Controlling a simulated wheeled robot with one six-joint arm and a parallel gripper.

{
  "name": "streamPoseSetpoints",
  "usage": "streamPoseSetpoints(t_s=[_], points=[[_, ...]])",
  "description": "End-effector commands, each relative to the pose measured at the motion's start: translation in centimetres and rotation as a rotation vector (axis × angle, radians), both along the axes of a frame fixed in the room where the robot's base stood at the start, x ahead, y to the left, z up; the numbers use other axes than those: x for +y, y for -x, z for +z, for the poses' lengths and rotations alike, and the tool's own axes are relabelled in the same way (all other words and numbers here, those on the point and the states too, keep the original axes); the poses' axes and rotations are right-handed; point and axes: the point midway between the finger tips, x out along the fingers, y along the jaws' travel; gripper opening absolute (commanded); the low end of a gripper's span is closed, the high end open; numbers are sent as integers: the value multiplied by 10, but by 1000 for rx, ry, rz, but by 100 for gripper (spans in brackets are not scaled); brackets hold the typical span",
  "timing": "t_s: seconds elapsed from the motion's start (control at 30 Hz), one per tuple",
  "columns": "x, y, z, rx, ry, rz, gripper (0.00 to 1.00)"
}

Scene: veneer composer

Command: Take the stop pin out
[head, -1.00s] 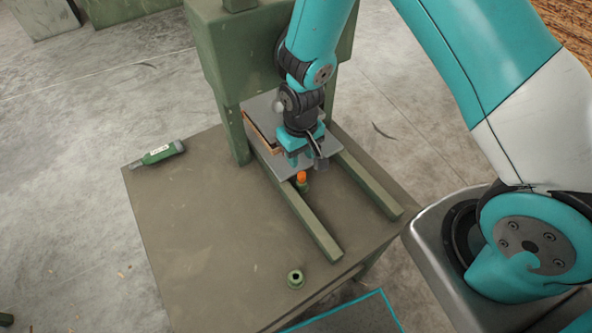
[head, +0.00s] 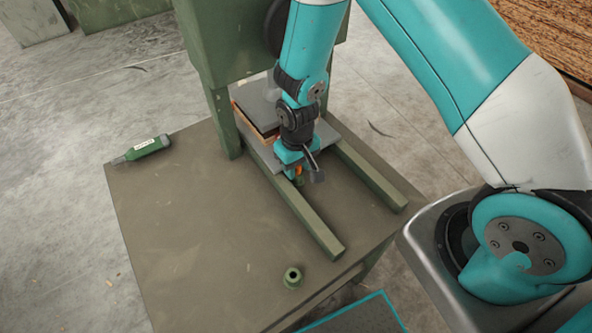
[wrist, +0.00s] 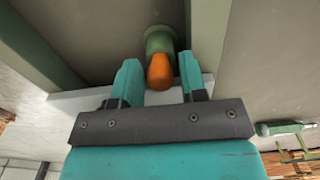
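The stop pin has an orange top (head: 298,169) and stands in a green collar (head: 300,183) between two green rails. My gripper (head: 296,171) points down at the pin and partly covers it in the head view. In the wrist view the orange top (wrist: 160,71) lies between the two teal fingers of my gripper (wrist: 160,66), with a gap on each side. The fingers are open and hold nothing. The green collar (wrist: 159,40) shows just beyond the fingertips.
A stack of sheets on a grey plate (head: 255,155) lies behind the pin under the green press (head: 228,50). Green rails (head: 317,232) (head: 373,182) flank the pin. An empty green socket (head: 293,278) stands near the front edge. A green tool (head: 147,147) lies at the left corner.

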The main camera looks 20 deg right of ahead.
Motion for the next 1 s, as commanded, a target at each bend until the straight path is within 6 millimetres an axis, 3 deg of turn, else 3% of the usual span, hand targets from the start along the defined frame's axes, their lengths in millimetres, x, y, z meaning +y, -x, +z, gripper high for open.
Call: streamPoseSetpoints(t_s=[0.17, 0.33, 0.67, 1.0], points=[[0, 0, 1, 0, 0, 1, 39], [0, 0, 1, 0, 0, 1, 0], [0, 0, 2, 0, 0, 1, 0], [0, 0, 19, 0, 0, 1, 0]])
